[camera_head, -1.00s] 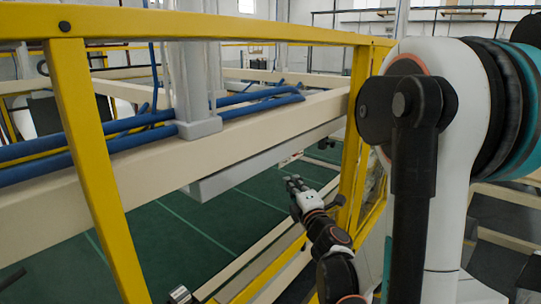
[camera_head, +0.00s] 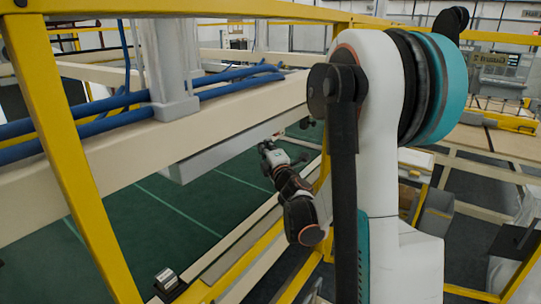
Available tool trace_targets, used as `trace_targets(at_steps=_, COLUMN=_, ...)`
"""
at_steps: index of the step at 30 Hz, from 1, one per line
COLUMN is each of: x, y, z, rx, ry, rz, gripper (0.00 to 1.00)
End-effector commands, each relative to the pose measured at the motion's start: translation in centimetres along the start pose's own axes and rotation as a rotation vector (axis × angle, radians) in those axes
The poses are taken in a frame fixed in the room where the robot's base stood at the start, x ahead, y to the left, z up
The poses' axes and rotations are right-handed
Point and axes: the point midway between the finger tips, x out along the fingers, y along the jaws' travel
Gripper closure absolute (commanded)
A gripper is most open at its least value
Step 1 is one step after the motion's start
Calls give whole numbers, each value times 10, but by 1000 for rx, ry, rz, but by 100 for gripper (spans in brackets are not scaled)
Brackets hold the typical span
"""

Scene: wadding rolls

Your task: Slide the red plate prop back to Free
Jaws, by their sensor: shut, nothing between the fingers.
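My gripper (camera_head: 265,146) is small in the head view, below the long cream beam (camera_head: 225,118) and above the green floor. It looks shut, with nothing seen between its fingers. A tiny pale and reddish part (camera_head: 279,133) shows just beyond the gripper, near the beam's lower edge. It is too small to tell whether this is the red plate prop, and no plate or Free marking can be read. I cannot tell whether the gripper touches that part.
Yellow frame posts (camera_head: 75,165) and a top rail surround the machine. Blue hoses (camera_head: 70,125) and a grey column (camera_head: 165,70) sit on the beam. A lower cream rail (camera_head: 235,245) runs below my arm. Green floor (camera_head: 170,215) lies open beneath the beam.

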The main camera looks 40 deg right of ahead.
Motion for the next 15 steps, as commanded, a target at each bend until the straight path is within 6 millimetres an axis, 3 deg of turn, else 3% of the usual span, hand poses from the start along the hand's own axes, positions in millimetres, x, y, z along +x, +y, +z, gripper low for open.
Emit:
trace_targets(at_steps=6, x=21, y=0, z=22, rx=-1, ry=-2, rz=0, gripper=100)
trace_targets(at_steps=15, x=28, y=0, z=28, rx=-1, ry=0, rz=0, gripper=100)
